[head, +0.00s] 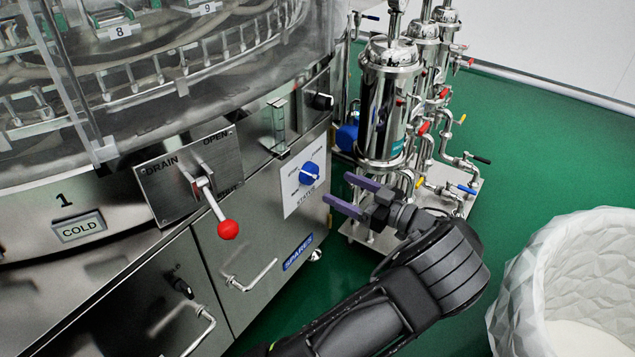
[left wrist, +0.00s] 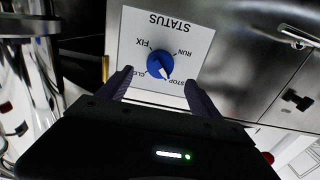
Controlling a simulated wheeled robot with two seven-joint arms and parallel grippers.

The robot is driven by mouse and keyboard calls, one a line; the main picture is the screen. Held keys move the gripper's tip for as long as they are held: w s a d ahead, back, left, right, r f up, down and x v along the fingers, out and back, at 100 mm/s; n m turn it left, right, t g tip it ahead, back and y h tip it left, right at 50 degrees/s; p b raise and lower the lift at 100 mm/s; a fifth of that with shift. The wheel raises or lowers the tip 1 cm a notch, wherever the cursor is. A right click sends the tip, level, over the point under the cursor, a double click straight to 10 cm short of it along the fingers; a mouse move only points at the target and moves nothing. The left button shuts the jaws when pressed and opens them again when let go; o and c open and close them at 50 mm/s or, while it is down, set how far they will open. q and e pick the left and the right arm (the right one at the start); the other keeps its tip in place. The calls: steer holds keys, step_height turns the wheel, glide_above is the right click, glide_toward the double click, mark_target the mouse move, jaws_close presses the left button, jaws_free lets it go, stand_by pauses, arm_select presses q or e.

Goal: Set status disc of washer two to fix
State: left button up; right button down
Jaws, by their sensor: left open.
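The blue status disc (head: 309,173) sits on a white plate (head: 292,192) on the washer's steel front, in the middle of the head view. In the left wrist view the disc (left wrist: 158,65) appears upside down, with FIX, RUN, STOP and CLEAN around it. Its white pointer points toward STOP. My left gripper (head: 339,188) is open and empty, with purple fingers aimed at the plate and a little short of the disc. In the left wrist view its fingertips lie to either side of the disc. No washer number shows on this plate. My right gripper is not in view.
A drain lever with a red knob (head: 228,229) juts out left of the disc. Steel filter housings with valves (head: 388,95) stand right of and behind my gripper. A white bin (head: 525,290) is at the lower right. Green floor (head: 530,165) is clear between them.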

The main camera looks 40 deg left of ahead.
mark_target(317, 178)
arm_select(q)
steer(key=a+b, duration=0.2)
steer(key=a, duration=0.6)
steer(key=shift+s+b, duration=0.1)
steer(key=shift+b, duration=0.2)
steer(key=shift+d, duration=0.1)
steer(key=shift+c, duration=0.3)
steer(key=c, duration=1.3)
